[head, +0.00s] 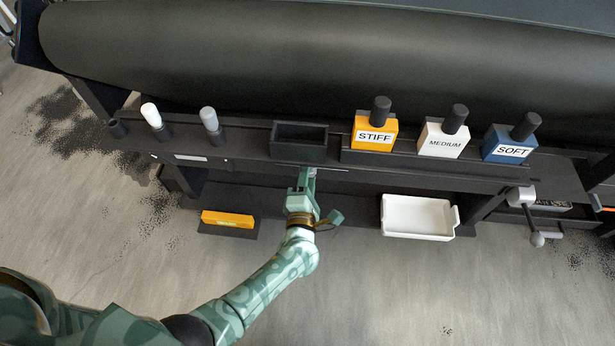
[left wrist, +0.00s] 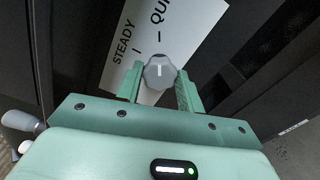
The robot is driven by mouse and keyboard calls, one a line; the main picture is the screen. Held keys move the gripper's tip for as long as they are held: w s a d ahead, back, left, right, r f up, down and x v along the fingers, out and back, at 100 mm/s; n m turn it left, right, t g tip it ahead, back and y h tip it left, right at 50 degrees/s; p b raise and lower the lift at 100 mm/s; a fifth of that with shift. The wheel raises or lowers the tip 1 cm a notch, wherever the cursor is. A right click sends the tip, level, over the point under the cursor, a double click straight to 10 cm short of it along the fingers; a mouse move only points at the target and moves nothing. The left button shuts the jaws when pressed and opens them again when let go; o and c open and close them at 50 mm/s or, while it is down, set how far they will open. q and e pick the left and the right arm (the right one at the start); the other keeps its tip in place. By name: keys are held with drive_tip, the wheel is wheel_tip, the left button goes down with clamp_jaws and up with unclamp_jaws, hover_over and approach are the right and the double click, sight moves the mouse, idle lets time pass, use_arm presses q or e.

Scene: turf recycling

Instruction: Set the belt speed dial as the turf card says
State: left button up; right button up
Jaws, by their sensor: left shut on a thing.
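My left gripper (head: 307,178) reaches to the front of the dark bench, below a black open box. In the left wrist view, the left gripper (left wrist: 160,84) is shut on the grey belt speed dial (left wrist: 159,71), one finger on each side. The dial has a white pointer line, which points up in the picture, roughly at the tick beside the partly cut-off word "QUI". The white dial plate (left wrist: 190,28) also reads "STEADY", with a tick to the left of the pointer. The rest of the plate is hidden or out of frame. I cannot make out a turf card. My right gripper is not in view.
Blocks marked STIFF (head: 374,131), MEDIUM (head: 442,139) and SOFT (head: 508,144) stand on the bench, right of the black box (head: 299,154). Below are an orange item (head: 227,219) and a white tray (head: 418,232). A crank handle (head: 530,215) sticks out at right.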

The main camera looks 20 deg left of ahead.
use_arm(q)
drive_tip(key=o, duration=1)
drive_tip(key=shift+d+f, duration=0.1)
